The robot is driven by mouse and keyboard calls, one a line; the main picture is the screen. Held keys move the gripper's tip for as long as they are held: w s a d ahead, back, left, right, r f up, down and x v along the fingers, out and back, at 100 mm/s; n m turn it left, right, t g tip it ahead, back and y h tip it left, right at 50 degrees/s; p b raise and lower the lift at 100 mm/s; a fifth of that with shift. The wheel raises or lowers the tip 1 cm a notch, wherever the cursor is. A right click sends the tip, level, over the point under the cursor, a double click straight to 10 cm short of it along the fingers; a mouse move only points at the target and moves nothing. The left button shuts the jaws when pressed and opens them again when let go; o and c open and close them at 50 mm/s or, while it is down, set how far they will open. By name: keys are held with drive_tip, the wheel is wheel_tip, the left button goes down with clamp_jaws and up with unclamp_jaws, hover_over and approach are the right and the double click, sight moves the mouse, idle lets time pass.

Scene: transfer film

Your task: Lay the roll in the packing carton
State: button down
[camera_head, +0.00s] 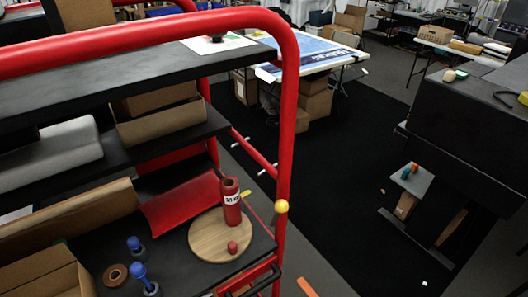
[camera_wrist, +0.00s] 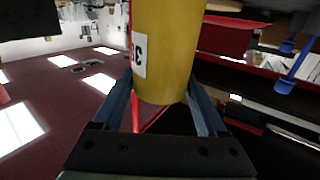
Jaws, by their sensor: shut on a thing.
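In the wrist view, my gripper (camera_wrist: 165,100) is shut on a yellow roll (camera_wrist: 168,45) with a white label marked with a dark 3. The roll sits between the two blue-grey fingers, and its far end is out of the frame. My gripper does not show in the head view. There, a red roll (camera_head: 232,205) with a white label stands upright on a round wooden board (camera_head: 208,243) on the lower shelf. Open cardboard cartons stand on the middle shelf (camera_head: 160,127) and at the lower left (camera_head: 45,275); I cannot tell which is the packing carton.
A red sloped tray (camera_head: 180,205) lies behind the board. Two blue-knobbed pieces (camera_head: 140,275), a brown ring (camera_head: 115,275) and a small red piece (camera_head: 232,247) are nearby. The red tubular frame (camera_head: 289,120) borders the shelves. Dark open floor (camera_head: 350,190) lies to the right.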

drive_tip(key=shift+s+d+f+b, duration=0.15)
drive_tip(key=shift+s+d+f, duration=0.25)
drive_tip(key=shift+s+d, duration=0.15)
drive_tip(key=shift+s+d+f+b, duration=0.15)
drive_tip(key=shift+s+d+f, duration=0.25)
drive_tip(key=shift+d, duration=0.2)
drive_tip(key=shift+w+a, duration=0.1)
